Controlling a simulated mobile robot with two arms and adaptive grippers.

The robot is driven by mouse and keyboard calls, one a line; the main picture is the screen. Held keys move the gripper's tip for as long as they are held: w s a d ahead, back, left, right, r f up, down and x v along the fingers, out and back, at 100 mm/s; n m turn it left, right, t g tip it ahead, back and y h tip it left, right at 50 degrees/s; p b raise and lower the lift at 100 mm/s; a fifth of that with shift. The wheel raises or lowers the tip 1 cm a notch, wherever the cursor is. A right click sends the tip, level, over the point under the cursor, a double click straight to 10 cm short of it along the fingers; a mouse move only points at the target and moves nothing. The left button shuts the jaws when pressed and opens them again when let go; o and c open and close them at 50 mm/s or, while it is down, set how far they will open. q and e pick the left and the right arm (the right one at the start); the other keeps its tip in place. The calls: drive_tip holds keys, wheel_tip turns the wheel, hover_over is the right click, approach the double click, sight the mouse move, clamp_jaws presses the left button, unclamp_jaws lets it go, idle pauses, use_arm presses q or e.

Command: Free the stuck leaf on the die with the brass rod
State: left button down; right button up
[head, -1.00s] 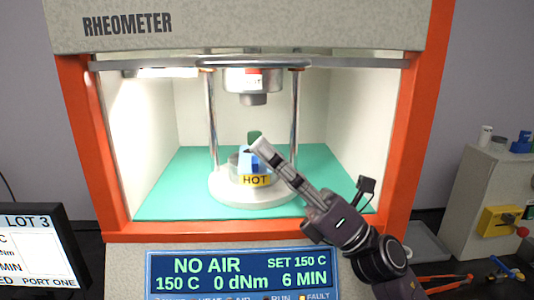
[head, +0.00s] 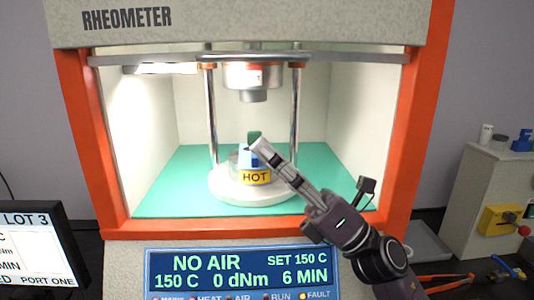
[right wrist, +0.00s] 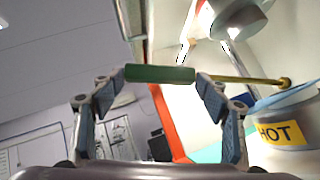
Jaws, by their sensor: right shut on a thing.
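My right gripper (right wrist: 160,92) is shut on the green handle (right wrist: 160,73) of the brass rod (right wrist: 250,80). The rod reaches right, past one finger, to a round brass end. In this right wrist view, that end appears at the upper edge of the light blue leaf (right wrist: 287,97) on the die; I cannot tell if they touch. In the head view my right gripper (head: 256,148) is in front of the lower die (head: 236,160), with the green handle (head: 254,136) showing behind it. The rod's brass part is hidden there. My left gripper is not in view.
The die stands on a round white base (head: 225,190) with a yellow HOT label (head: 256,177). The upper die (head: 253,78) hangs above, between two steel posts (head: 212,120). The orange frame (head: 400,140) bounds the opening. The display (head: 240,270) reads NO AIR.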

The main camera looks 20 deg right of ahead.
drive_tip(key=shift+r, duration=0.15)
drive_tip(key=s+a+r+p, duration=0.1)
drive_tip(key=s+a+p, duration=0.1)
drive_tip(key=s+p, duration=0.5)
drive_tip(key=s+a+r+p, duration=0.2)
drive_tip(key=s+p, duration=0.6)
drive_tip(key=s, duration=0.4)
drive_tip(key=shift+s, duration=0.35)
idle(1.2)
drive_tip(key=shift+r, duration=0.1)
drive_tip(key=shift+s, duration=0.1)
